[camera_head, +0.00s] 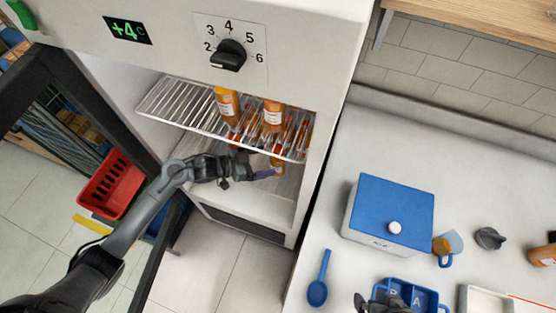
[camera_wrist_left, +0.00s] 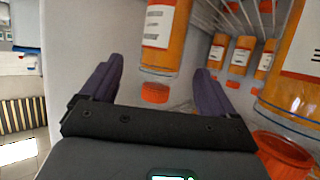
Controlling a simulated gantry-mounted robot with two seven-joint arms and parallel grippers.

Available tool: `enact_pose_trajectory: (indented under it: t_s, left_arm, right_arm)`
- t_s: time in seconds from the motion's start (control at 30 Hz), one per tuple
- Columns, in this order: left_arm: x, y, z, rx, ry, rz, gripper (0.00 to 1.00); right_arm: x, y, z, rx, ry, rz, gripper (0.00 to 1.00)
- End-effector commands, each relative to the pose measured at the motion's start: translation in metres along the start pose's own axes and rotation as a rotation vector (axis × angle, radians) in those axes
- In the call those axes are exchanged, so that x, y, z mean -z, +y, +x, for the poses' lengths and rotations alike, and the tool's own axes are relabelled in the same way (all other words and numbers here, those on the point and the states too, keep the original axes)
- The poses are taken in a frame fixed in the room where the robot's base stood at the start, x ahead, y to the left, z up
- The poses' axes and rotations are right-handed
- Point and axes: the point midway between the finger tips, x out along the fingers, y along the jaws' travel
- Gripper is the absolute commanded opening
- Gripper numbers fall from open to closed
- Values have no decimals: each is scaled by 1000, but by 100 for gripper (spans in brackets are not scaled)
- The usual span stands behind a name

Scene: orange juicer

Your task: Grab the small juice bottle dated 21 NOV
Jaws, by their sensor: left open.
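My left gripper (camera_head: 256,166) reaches into the open fridge, below the wire shelf. It is open. In the left wrist view, its dark fingers (camera_wrist_left: 158,68) stand apart either side of an orange juice bottle (camera_wrist_left: 165,35) with a white label, and nothing shows clamped. An orange cap (camera_wrist_left: 155,92) shows at this bottle's end. In the head view, a bottle (camera_head: 277,165) stands at the fingertips, partly hidden by the shelf. Label dates are too small to read, so I cannot tell which bottle is 21 NOV. My right gripper (camera_head: 382,303) is partly in view at the bottom edge; its jaws are unclear.
More orange bottles (camera_head: 273,115) stand on the wire shelf (camera_head: 180,103) above my left gripper. Several others (camera_wrist_left: 240,55) and a large close bottle (camera_wrist_left: 295,60) show in the wrist view. A blue-lidded box (camera_head: 392,212) and blue spoon (camera_head: 318,285) are on the counter (camera_head: 345,150).

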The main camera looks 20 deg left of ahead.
Motion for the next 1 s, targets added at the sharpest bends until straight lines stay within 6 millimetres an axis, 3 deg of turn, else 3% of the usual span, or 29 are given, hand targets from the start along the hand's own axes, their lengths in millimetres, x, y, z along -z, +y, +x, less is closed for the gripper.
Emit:
enact_pose_trajectory:
  t_s: [0.27,0.6,0.93,1.0]
  left_arm:
    - [0,0,17,-1,1,0,89]
    - [-3,-1,57,1,1,0,89]
    - [-3,0,63,0,-1,2,89]
    - [-3,0,63,0,-1,2,81]
  right_arm:
    - [1,3,1,-8,3,-9,100]
    - [1,2,5,-5,6,-5,100]
    - [2,0,5,0,8,2,100]
    - [2,0,5,1,8,2,100]
